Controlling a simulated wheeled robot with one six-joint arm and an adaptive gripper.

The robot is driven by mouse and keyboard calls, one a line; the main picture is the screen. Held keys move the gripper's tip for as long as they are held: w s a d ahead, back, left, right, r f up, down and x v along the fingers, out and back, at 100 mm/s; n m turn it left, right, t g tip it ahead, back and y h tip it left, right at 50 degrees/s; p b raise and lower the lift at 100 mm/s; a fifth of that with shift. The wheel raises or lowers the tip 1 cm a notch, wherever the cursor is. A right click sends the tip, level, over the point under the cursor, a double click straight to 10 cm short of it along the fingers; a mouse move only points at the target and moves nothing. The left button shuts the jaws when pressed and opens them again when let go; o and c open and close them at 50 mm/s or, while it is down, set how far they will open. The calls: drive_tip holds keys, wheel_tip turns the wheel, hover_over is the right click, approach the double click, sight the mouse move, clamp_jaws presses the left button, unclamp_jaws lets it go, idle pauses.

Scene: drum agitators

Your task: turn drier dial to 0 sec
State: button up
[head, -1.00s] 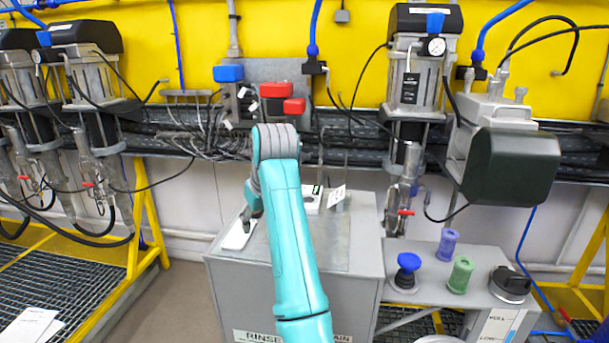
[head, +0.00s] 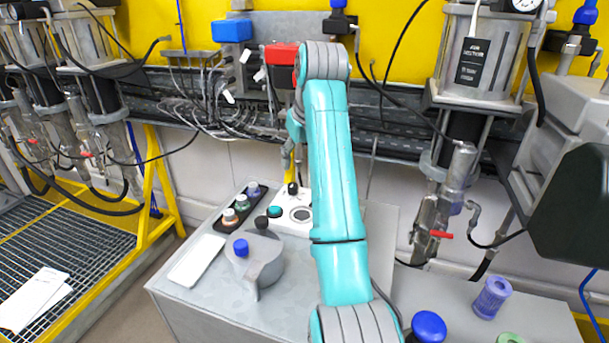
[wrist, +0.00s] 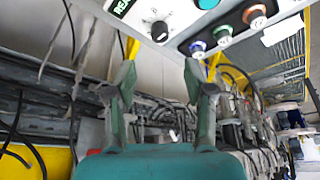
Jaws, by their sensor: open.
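No dial label reads clearly as the drier's. A white box (head: 291,224) on the grey cabinet top carries a black knob (head: 292,188), a teal button (head: 274,211) and a round ring. The black knob also shows in the wrist view (wrist: 159,31), beside a partly cut-off label. Left of it, a black panel (head: 222,221) holds three knobs, coloured orange-brown (wrist: 255,16), green (wrist: 222,35) and blue (wrist: 197,48). My gripper (head: 289,157) hangs above the white box, partly hidden by my arm. In the wrist view its fingers (wrist: 160,62) are apart with nothing between them.
A grey lever-like part (head: 258,265) with a blue knob stands in front of the panel. A white sheet (head: 196,261) lies left. Pipes and cables (head: 220,120) run behind. A large agitator (head: 475,90) and a dark motor housing (head: 575,205) stand right.

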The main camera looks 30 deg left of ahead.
sight(293, 185)
drive_tip(key=x, duration=1)
drive_tip(key=shift+f, duration=0.35)
clamp_jaws()
